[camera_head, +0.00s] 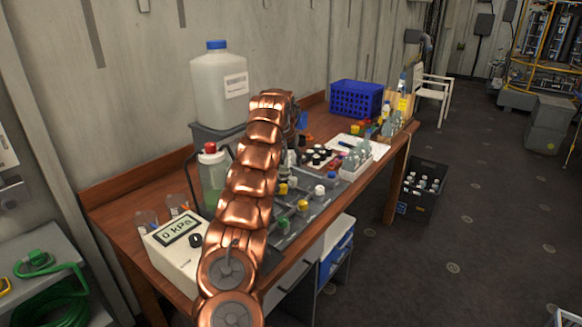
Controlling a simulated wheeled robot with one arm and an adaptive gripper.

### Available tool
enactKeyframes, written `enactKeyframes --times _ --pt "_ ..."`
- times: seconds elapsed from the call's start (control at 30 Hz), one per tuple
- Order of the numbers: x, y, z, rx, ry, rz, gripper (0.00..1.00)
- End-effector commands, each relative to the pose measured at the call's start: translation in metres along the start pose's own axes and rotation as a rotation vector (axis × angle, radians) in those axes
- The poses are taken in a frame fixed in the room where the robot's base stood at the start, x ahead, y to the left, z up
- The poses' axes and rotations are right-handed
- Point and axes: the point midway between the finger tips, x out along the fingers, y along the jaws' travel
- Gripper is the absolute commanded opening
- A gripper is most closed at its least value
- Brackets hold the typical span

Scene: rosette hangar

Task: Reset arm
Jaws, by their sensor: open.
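My copper segmented arm rises from the bottom of the head view and arches over the wooden workbench (130,200). Its far end bends down behind the upper links. My gripper (291,158) shows only in small part there, above the bench top, mostly hidden by the arm. It is open, and I see nothing held in it. Whether it touches anything below is not clear.
Close to the arm stand a large white jug (219,90), a green bottle (212,178), a pressure gauge box (180,245) and a grey valve panel (318,205). A blue basket (356,99) stands farther back. A dark bottle crate (420,195) sits on the floor.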

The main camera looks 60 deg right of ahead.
Motion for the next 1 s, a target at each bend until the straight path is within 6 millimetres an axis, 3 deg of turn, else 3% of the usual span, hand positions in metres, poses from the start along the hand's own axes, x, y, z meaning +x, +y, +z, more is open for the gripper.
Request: enactKeyframes --times 0.17,0.77,0.87,1.0 --pt "-0.008 0.0 0.001 0.0 -0.001 -0.001 0.55" --pt "-0.009 0.0 0.0 0.0 -0.001 -0.001 0.55" --pt "-0.016 0.0 -0.003 0.0 0.0 -0.001 0.55" --pt "-0.04 0.0 -0.013 0.0 0.0 -0.001 0.55"
